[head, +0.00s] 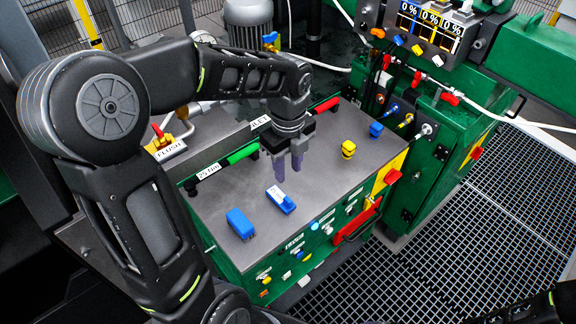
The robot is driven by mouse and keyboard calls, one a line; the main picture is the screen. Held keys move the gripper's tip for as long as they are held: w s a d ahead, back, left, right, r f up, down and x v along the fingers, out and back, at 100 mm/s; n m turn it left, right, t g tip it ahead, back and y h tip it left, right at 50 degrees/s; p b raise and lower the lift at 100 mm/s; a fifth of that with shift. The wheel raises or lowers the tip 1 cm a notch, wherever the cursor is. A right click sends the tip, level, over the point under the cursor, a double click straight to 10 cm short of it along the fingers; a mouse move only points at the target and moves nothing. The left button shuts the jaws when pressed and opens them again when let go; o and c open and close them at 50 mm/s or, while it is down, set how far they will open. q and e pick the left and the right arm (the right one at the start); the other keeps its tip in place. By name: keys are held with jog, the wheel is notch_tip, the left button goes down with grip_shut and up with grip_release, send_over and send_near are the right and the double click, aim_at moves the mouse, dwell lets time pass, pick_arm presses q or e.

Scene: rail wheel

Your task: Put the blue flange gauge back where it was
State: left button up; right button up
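My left gripper (288,168) points down above the bench, beyond the white-faced piece. Its fingers are apart with nothing seen between them. My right gripper is out of view.
A green cabinet (430,150) with valves and a display (428,27) stands to the right. The bench's middle is clear.

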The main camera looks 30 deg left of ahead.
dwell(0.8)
pick_arm(q)
jog(key=s+d+f+n+h, duration=0.1)
jog(key=d+f+n+h, duration=0.1)
jog(key=d+f+n, duration=0.6)
jog(key=s+d+f+n+h, duration=0.1)
jog(key=s+d+f+n, duration=0.15)
jog(key=d+f, duration=0.7)
jog(key=s+d+f+n+h, duration=0.1)
jog(key=s+d+f+n, duration=0.3)
jog(key=s+f+n, duration=0.6)
notch_tip(320, 180, down, 4)
jog(key=n, duration=0.2)
jog(key=shift+s+r+n, duration=0.25)
jog(key=shift+s+n, duration=0.05)
jog(key=shift+n, duration=0.05)
jog(key=shift+d+t, duration=0.1)
jog(key=shift+t, duration=0.2)
